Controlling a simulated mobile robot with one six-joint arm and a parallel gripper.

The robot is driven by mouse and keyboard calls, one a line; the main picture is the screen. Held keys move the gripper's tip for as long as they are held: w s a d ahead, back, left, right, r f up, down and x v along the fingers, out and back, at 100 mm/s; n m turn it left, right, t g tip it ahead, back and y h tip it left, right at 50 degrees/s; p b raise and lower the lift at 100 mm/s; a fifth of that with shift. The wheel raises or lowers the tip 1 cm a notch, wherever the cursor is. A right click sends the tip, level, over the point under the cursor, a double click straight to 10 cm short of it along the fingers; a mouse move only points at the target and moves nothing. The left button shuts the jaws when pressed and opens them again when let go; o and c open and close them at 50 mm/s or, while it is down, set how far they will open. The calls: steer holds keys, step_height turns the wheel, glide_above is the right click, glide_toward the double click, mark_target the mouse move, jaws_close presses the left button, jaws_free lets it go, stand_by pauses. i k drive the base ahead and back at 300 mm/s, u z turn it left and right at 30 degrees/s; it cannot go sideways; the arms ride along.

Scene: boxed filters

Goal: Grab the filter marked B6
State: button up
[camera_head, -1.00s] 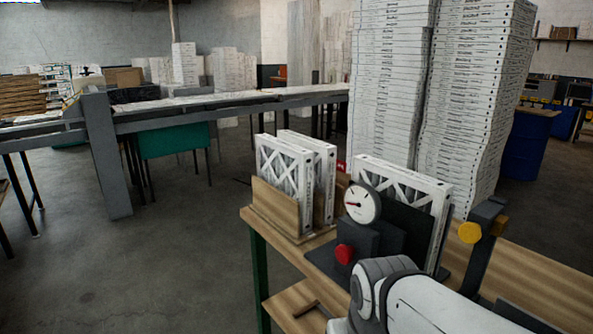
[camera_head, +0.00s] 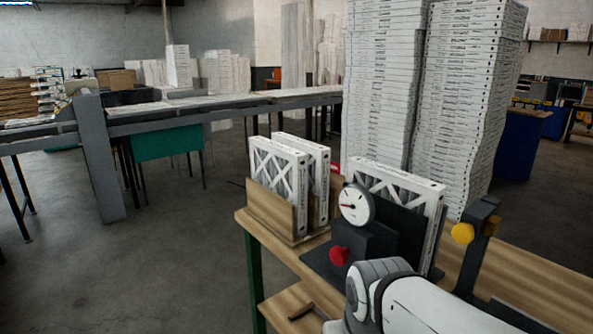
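Two white pleated filters stand upright in a wooden holder on the bench: a front one (camera_head: 279,178) and one behind it (camera_head: 318,160). A third white filter (camera_head: 395,186) stands upright to the right, behind a dark device with a round dial. Small print shows on the filter edges, but it is too small to read, so I cannot tell which is B6. Part of my white and grey arm shows at the bottom right. My gripper is not in view.
The wooden bench (camera_head: 463,262) carries a dial gauge (camera_head: 356,204), a red knob (camera_head: 339,256) and a dark post with a yellow knob (camera_head: 463,233). Tall stacks of boxed filters (camera_head: 462,100) rise behind it. A long grey table (camera_head: 230,107) stands farther back. The floor at left is open.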

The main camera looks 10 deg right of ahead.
mark_target(283, 169)
steer(key=u, duration=0.4)
steer(key=k, duration=1.35)
steer(key=u, duration=0.75)
steer(key=i, duration=2.7)
steer(key=z, duration=1.05)
steer(key=i, duration=1.25)
steer(key=z, duration=0.9)
steer(key=k, duration=0.75)
